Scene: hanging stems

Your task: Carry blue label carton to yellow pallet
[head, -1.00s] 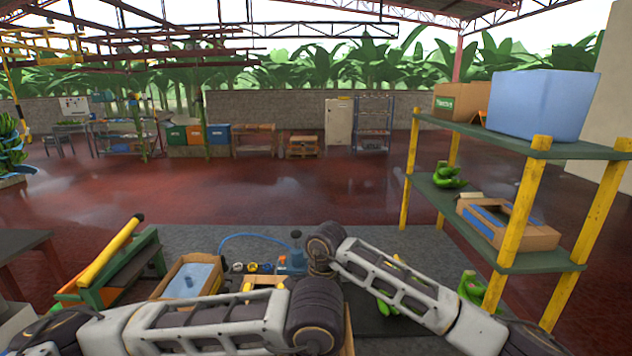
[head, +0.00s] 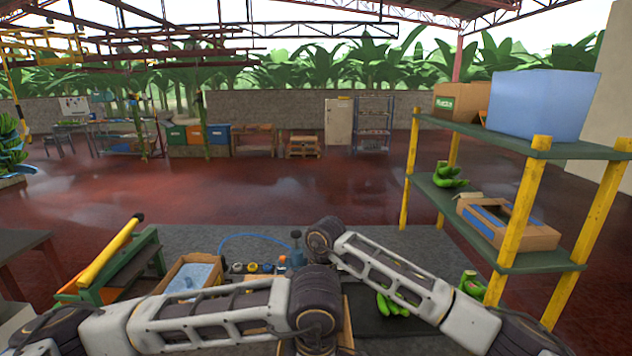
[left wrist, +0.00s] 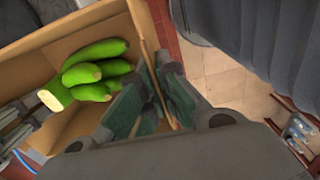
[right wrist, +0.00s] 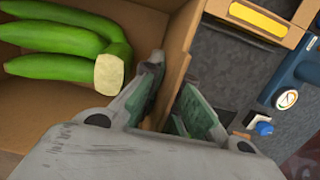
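An open brown carton (left wrist: 92,30) holds green bananas (left wrist: 95,72). It also shows in the right wrist view (right wrist: 130,98), with bananas (right wrist: 65,42) inside. No blue label shows on its visible faces. My left gripper (left wrist: 158,92) has its fingers closed in on both sides of one carton wall. My right gripper (right wrist: 174,100) pinches another stretch of carton wall the same way. In the head view my forearms hide both grippers and most of the carton. I cannot make out a yellow pallet.
A green shelf (head: 530,263) with yellow posts stands at the right, holding an open carton (head: 530,235) and a blue bin (head: 540,105). A blue-lined box (head: 175,272) and a green rack (head: 148,250) stand at the left. The red floor (head: 270,190) ahead is clear.

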